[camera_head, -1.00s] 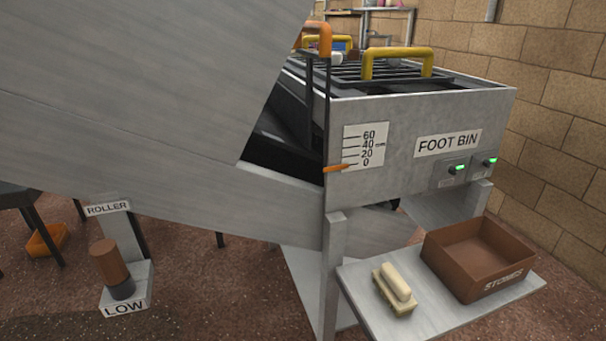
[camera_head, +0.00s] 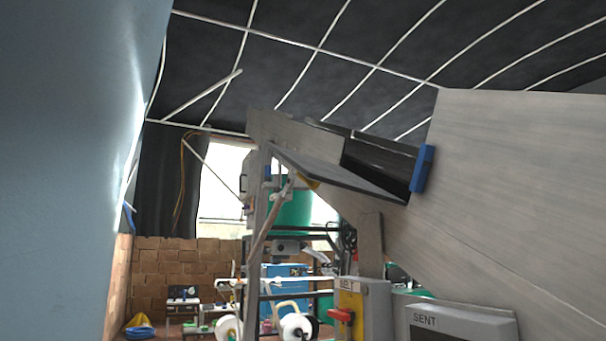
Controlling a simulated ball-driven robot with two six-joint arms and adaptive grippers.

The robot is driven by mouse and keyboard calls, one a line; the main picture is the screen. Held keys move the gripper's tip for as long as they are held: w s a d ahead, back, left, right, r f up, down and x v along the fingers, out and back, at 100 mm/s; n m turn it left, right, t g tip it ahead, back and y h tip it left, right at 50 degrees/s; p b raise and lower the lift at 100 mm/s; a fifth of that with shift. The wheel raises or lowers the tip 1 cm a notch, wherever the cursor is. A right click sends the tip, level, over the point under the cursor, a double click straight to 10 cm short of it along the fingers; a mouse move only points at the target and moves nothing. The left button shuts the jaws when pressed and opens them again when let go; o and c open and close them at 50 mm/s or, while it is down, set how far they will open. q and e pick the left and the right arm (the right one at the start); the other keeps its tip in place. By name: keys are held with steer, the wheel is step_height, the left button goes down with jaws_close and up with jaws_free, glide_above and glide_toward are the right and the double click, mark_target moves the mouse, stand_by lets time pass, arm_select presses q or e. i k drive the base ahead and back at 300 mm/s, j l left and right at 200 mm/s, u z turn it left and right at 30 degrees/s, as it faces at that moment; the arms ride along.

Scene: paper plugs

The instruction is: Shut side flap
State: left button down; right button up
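A grey metal machine body (camera_head: 520,170) fills the right side of the head view. A flat grey panel (camera_head: 335,174), which looks like the side flap, juts out from it at a slant. Beside the panel is a dark opening (camera_head: 380,163) in the machine's side, so the flap appears open. A blue block or handle (camera_head: 422,168) sits at the right end of the opening. Neither of my grippers shows in this view.
A large smooth blue-grey surface (camera_head: 60,140) takes up the left edge. Below the machine are a box with a red handle (camera_head: 345,317) and a unit marked SENT (camera_head: 455,325). Shelves, a green drum (camera_head: 290,212) and a brick wall (camera_head: 170,258) stand behind.

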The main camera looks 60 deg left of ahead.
mark_target(308, 169)
steer(key=k+j+u, duration=0.2)
steer(key=j, duration=0.15)
steer(key=k+j+u, duration=0.15)
steer(key=j, duration=0.2)
steer(key=k+j+u, duration=0.2)
steer(key=j, duration=0.2)
steer(key=j+u, duration=0.2)
steer(key=j, duration=0.2)
